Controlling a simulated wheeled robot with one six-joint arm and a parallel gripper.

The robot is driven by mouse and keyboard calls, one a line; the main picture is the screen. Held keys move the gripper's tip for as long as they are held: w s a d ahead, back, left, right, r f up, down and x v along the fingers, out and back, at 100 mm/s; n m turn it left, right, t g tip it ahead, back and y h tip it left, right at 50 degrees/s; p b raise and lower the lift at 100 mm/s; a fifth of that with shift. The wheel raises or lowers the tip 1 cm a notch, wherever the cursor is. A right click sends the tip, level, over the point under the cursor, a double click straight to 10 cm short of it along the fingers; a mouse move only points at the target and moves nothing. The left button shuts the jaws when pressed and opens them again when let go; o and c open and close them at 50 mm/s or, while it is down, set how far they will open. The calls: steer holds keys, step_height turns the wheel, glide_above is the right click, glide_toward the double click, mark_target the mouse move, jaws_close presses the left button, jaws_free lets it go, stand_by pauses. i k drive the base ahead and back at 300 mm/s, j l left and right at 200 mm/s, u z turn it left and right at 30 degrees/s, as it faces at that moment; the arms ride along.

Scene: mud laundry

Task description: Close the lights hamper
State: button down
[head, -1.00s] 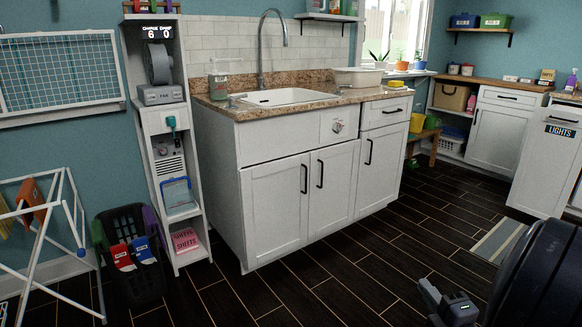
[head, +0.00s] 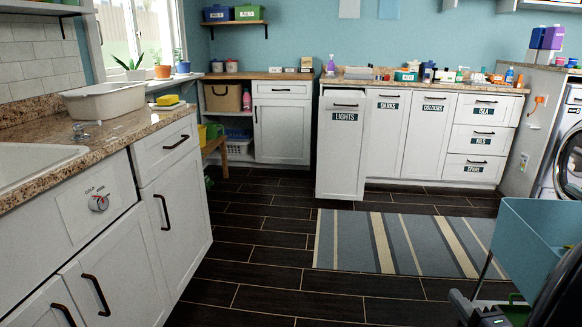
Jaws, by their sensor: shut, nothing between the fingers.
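The lights hamper (head: 341,155) is a white pull-out front with a black handle and a dark LIGHTS label, standing across the room in the head view. It juts forward of the darks front (head: 384,140) beside it, so it is pulled out. Its inside is hardly visible from here. My gripper (head: 482,313) shows at the bottom edge of the head view, low and near me, partly cut off. It is shut and empty, far from the hamper.
A striped rug (head: 398,243) lies on the dark floor before the hamper. A blue bin (head: 535,237) on legs stands at near right. The sink counter (head: 105,118) runs along the left. Open floor lies between the counter and the rug.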

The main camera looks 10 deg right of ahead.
mark_target(344, 115)
steer(key=i+l+z, duration=0.1)
steer(key=i+z, duration=0.15)
steer(key=i, duration=0.55)
steer(key=i+z, duration=0.3)
steer(key=i, duration=0.55)
steer(key=i+l+u, duration=0.15)
steer(key=i+u, duration=0.15)
steer(key=i, duration=0.25)
steer(key=i+l+u, duration=0.3)
steer(key=i, duration=0.2)
steer(key=i+l+u, duration=0.35)
steer(key=i, duration=0.15)
steer(key=i+l+u, duration=0.15)
steer(key=l, duration=0.2)
steer(key=i+l+u, duration=0.2)
steer(key=l, duration=0.2)
steer(key=i+l+u, duration=0.15)
steer(key=l, duration=0.25)
steer(key=i+l+u, duration=0.2)
steer(key=l, duration=0.2)
steer(key=k, duration=0.05)
